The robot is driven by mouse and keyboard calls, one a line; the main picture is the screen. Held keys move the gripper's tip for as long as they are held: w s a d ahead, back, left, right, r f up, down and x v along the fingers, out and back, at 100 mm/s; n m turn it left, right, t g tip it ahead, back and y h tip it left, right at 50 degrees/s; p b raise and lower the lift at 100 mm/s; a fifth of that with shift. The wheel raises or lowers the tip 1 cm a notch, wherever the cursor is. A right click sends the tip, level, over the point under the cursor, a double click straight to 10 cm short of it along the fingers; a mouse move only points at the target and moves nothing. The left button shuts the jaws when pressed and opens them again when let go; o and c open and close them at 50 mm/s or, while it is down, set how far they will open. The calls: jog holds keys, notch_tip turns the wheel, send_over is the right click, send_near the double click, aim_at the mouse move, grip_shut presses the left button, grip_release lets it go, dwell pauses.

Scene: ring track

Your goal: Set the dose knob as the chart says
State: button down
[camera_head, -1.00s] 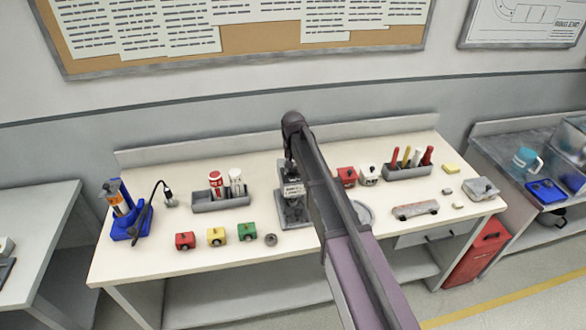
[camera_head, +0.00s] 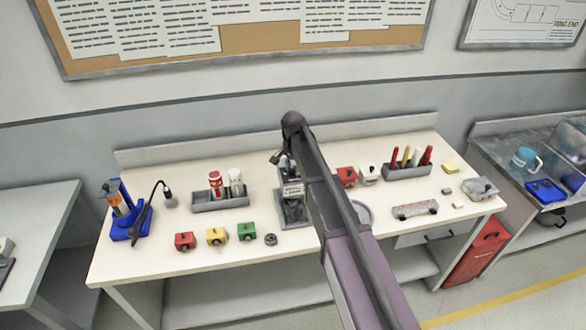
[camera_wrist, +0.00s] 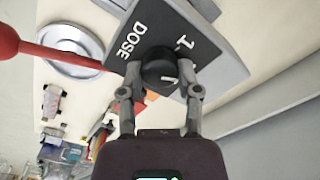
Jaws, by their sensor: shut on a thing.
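The dose knob (camera_wrist: 158,72) is round and black with a white mark. It sits on a dark panel (camera_wrist: 138,24) printed "DOSE", with a "1" beside the knob. My gripper (camera_wrist: 160,85) is shut on the knob, one finger on each side, in the wrist view. In the head view the dosing device (camera_head: 293,208) stands grey on the table, partly behind my arm, with a small label on its front. My gripper is at its top there, small and partly hidden. I cannot pick out the chart among the sheets (camera_head: 180,25) on the wall board.
Red, yellow and green blocks (camera_head: 217,236) and a small dark round part (camera_head: 270,239) lie in front on the left. A grey rack (camera_head: 220,200) with two bottles stands behind them. A round plate (camera_wrist: 72,52) and a red ball-ended rod (camera_wrist: 10,42) are near the device.

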jog(key=shift+c, duration=1.5)
grip_release()
jog(key=shift+n, duration=0.4)
